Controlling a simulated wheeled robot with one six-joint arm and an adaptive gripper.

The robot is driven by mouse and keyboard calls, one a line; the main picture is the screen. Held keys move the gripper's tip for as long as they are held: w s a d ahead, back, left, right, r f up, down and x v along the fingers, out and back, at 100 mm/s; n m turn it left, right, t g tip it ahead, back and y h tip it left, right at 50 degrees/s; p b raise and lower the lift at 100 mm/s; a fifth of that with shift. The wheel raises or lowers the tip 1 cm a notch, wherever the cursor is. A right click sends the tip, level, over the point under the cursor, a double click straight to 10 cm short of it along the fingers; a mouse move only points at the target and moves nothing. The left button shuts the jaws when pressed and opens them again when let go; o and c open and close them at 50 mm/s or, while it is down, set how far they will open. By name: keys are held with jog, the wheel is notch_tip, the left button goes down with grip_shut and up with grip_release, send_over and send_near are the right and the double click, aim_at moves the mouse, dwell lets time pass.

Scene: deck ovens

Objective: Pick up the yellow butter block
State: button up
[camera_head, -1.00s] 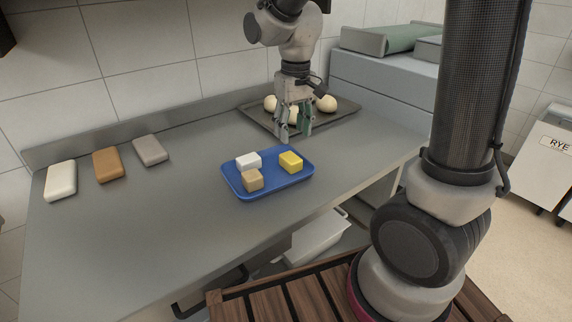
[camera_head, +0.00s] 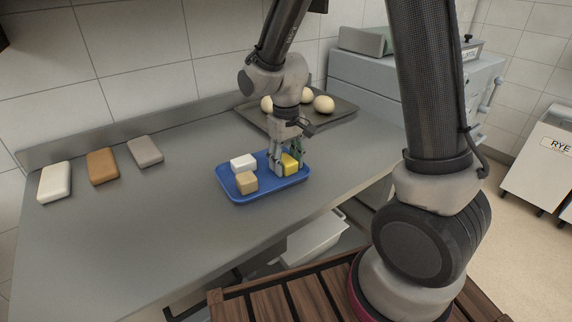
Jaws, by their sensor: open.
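The yellow butter block (camera_head: 290,165) sits on the right part of the blue tray (camera_head: 246,198) on the steel counter. My gripper (camera_head: 286,163) is open and lowered at the block, pointing down. One finger is at the block's left side and the other, greenish, is at its back right. The fingers partly hide the block. I cannot tell whether they touch it. A white block (camera_head: 243,162) and a tan block (camera_head: 246,183) sit on the left part of the same tray.
A dark baking tray (camera_head: 338,113) with several pale dough balls (camera_head: 324,104) lies behind my gripper. White (camera_head: 54,183), brown (camera_head: 103,166) and grey (camera_head: 145,152) slabs lie at the counter's left. A grey-blue machine (camera_head: 375,84) stands at back right. The counter's left middle is clear.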

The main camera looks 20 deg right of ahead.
jog(key=c, duration=0.8)
jog(key=shift+r, duration=0.1)
